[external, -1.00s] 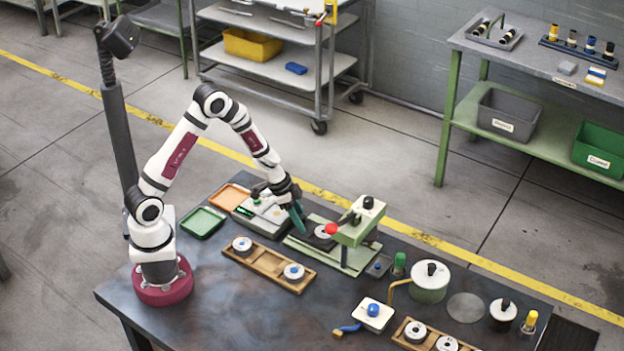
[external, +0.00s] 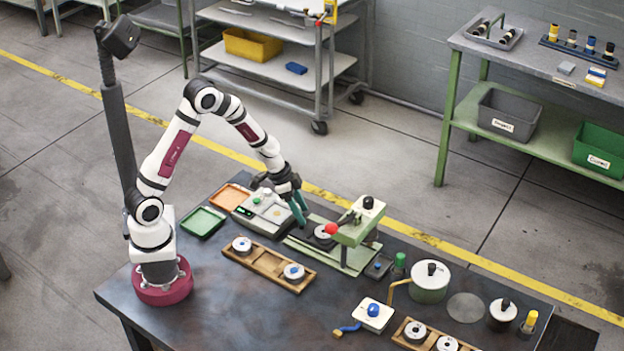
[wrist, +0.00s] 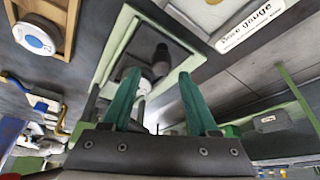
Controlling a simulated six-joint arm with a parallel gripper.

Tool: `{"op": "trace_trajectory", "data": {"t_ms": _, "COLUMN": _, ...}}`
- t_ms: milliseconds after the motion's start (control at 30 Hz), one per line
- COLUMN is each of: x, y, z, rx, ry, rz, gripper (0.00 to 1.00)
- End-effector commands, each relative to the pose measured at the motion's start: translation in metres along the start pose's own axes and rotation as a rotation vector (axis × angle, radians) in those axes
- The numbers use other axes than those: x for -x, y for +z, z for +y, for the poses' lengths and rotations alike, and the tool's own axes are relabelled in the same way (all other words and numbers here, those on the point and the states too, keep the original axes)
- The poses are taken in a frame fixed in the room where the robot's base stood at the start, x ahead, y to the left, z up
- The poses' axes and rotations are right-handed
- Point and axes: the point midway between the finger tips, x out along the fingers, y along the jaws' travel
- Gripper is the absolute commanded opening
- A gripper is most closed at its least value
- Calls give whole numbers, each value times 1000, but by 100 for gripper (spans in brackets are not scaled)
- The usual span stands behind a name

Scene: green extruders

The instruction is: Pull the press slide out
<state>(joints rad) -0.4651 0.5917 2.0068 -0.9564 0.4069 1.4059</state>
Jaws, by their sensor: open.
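The green press (external: 355,229) with a red knob (external: 331,229) stands on the table. Its dark slide (external: 322,243) sits low on the green base and carries a pale round piece; the press head partly covers it. My gripper (external: 301,219) is just left of the slide, its teal fingers pointing down. In the wrist view my gripper (wrist: 158,73) is open, with a clear gap between the fingers. The green-framed press base (wrist: 110,58) and the dark slide area lie beyond the fingertips. Nothing is held; whether a finger touches the slide I cannot tell.
A white gauge unit (external: 262,211) is close behind my gripper. A wooden tray (external: 268,264) with two round pieces lies in front of the press. Green (external: 203,222) and orange (external: 230,197) trays are to the left. A pale green pot (external: 430,283) stands to the right.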

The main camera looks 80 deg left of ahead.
Motion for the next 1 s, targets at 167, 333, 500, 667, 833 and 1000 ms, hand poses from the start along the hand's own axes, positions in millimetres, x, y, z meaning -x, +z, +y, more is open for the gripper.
{"op": "trace_trajectory", "data": {"t_ms": 167, "x": 8, "y": -3, "z": 0, "rx": 1, "ry": 0, "rz": -1, "gripper": 60}}
{"op": "trace_trajectory", "data": {"t_ms": 333, "x": 25, "y": -11, "z": 0, "rx": -1, "ry": -2, "rz": 2, "gripper": 60}}
{"op": "trace_trajectory", "data": {"t_ms": 500, "x": 42, "y": -18, "z": 0, "rx": -1, "ry": -1, "rz": 0, "gripper": 60}}
{"op": "trace_trajectory", "data": {"t_ms": 667, "x": 45, "y": -19, "z": 0, "rx": 1, "ry": -1, "rz": -1, "gripper": 60}}
{"op": "trace_trajectory", "data": {"t_ms": 833, "x": 45, "y": -19, "z": 0, "rx": 1, "ry": -1, "rz": -1, "gripper": 60}}
{"op": "trace_trajectory", "data": {"t_ms": 1000, "x": 51, "y": -20, "z": 8, "rx": -10, "ry": 9, "rz": -4, "gripper": 60}}
